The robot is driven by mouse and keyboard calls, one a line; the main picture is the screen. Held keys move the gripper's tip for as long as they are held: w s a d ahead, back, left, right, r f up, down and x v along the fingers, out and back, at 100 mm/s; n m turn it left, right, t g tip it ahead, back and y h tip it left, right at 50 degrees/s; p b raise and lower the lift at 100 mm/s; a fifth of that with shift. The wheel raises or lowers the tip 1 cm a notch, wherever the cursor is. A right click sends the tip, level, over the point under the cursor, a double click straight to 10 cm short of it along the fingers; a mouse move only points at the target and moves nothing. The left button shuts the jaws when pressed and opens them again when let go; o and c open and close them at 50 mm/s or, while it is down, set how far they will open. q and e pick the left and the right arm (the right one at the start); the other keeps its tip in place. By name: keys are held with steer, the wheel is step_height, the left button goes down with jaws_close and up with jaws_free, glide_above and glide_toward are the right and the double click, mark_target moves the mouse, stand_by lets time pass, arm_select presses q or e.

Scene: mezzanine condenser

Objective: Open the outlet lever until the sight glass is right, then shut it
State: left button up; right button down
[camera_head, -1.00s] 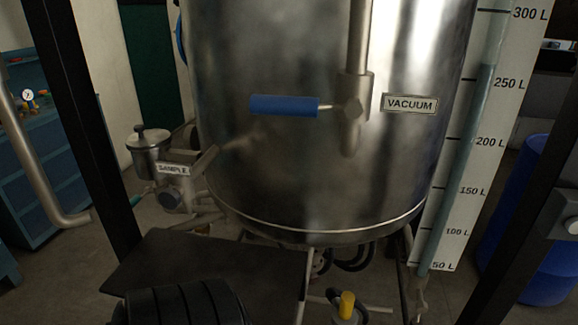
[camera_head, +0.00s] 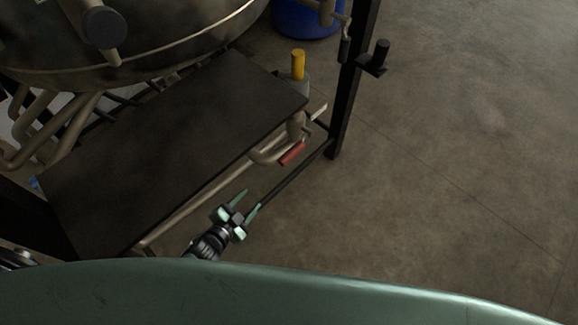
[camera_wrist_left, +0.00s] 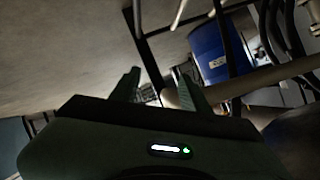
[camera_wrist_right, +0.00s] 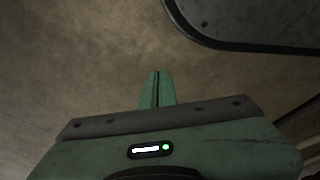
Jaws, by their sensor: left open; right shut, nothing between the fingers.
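A red-handled lever (camera_head: 292,153) sits on a bent pipe below the far right corner of a dark platform in the head view. A yellow handle (camera_head: 298,64) stands upright just above it, by the same corner. I cannot tell from a label which one is the outlet lever. My left gripper (camera_head: 251,198) is open and empty, below and left of the red handle and apart from it. It also shows in the left wrist view (camera_wrist_left: 157,72). My right gripper (camera_wrist_right: 157,74) is shut and empty in the right wrist view. The sight glass scale is out of view.
The dark platform (camera_head: 170,150) lies left of my left gripper, under the steel vessel (camera_head: 160,50). A blue drum (camera_head: 305,18) is behind. The floor at right is clear.

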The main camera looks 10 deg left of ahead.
arm_select(q)
steer(key=w+d+r+m+t+h+b, duration=0.2)
steer(key=w+d+r+m, duration=0.1)
steer(key=w+r, duration=0.15)
steer(key=m+h+b, duration=0.2)
steer(key=m+h, duration=0.2)
steer(key=m, duration=0.1)
glide_toward(290, 154)
step_height(290, 154, down, 2)
steer(key=w+d, duration=0.1)
steer(key=w, duration=0.2)
steer(key=x, duration=0.6)
steer(key=shift+w+d+r, duration=0.2)
steer(key=shift+d+r, duration=0.05)
steer(key=shift+d, duration=0.05)
steer(key=shift+w+d+b, duration=0.3)
steer(key=shift+w, duration=0.1)
arm_select(e)
steer(key=w+r, duration=0.5)
steer(key=r, duration=0.2)
steer(key=shift+a+t, duration=0.3)
steer(key=shift+t, duration=0.1)
arm_select(q)
steer(key=shift+c, duration=0.4)
arm_select(e)
steer(key=shift+w+r, duration=0.1)
arm_select(q)
jaws_close()
